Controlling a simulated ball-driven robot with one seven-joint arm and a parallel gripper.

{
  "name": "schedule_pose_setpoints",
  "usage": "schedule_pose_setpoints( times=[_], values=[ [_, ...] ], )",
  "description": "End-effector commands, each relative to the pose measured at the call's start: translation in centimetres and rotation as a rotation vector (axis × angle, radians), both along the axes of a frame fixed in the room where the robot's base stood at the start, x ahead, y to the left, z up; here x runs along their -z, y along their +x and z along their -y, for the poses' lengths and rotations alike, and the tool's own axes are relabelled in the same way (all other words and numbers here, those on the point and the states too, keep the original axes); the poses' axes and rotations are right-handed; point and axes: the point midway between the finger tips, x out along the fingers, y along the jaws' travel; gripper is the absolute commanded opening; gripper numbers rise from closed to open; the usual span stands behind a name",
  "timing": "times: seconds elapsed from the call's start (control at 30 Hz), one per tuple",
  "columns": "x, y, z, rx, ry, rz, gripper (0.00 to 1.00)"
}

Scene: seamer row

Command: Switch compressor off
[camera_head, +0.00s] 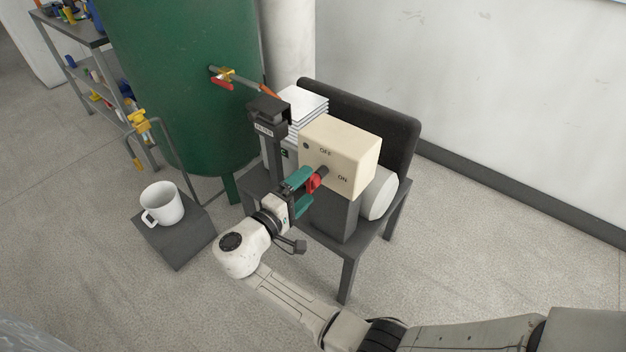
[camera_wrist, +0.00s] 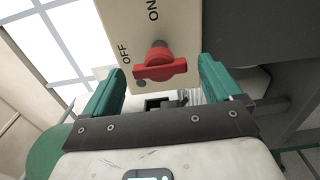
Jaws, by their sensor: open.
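The cream switch box (camera_head: 341,157) bears the words OFF and ON and a red rotary knob (camera_head: 314,184) on its front. In the wrist view, the red knob (camera_wrist: 160,66) has a crosswise grip bar, and the cream box face (camera_wrist: 131,30) is behind it. I cannot tell which word the knob points at. My gripper (camera_head: 300,191) has its teal fingers open at the knob. In the wrist view, the open gripper (camera_wrist: 162,72) has one finger on each side of the knob, with gaps between. Part of the knob is hidden by a finger in the head view.
The box stands on a dark table (camera_head: 347,270) with a black backrest (camera_head: 370,115) and a white cylinder (camera_head: 379,193). A large green tank (camera_head: 185,80) with a valve stands behind. A white mug (camera_head: 163,205) sits on a low grey block (camera_head: 178,240).

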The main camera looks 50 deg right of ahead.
Motion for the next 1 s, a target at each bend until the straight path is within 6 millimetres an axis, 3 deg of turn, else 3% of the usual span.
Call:
schedule_pose_setpoints(
  times=[0.1, 0.33, 1.0],
  values=[
    [0.1, 0.0, -2.4, -0.003, 0.001, 0.000, 0.92],
    [0.1, -0.1, -5.2, -0.002, 0.000, -0.001, 0.92],
    [0.1, -0.2, -5.7, 0.001, 0.001, -0.001, 0.92]
  ],
)
